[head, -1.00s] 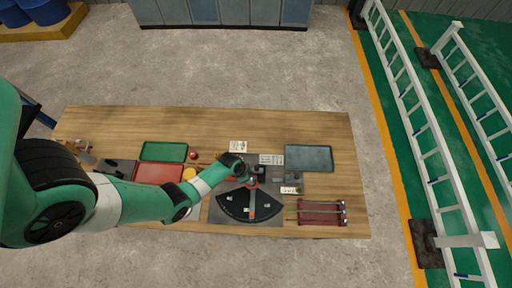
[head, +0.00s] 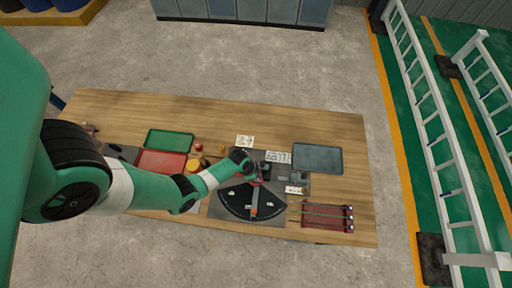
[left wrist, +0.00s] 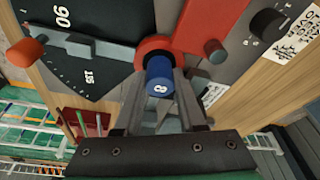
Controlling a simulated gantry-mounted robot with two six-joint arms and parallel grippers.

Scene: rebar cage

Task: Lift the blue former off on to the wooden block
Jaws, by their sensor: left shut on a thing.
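The blue former (left wrist: 160,82), a small cylinder marked 8, sits between the two fingers of my left gripper (left wrist: 158,88) in the left wrist view. The gripper is shut on it. The former is at the red hub of a bending tool with a black fan-shaped dial (head: 250,203) and a lever. In the head view my left gripper (head: 256,179) is at the dial's narrow end, and the former is too small to make out there. I cannot pick out the wooden block for certain. My right gripper is not in view.
A green tray (head: 169,140) and a red tray (head: 160,162) lie left of the tool. A grey tray (head: 318,158) lies to the right, with a dark red rack of rods (head: 326,217) in front of it. Small cards lie near the tool.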

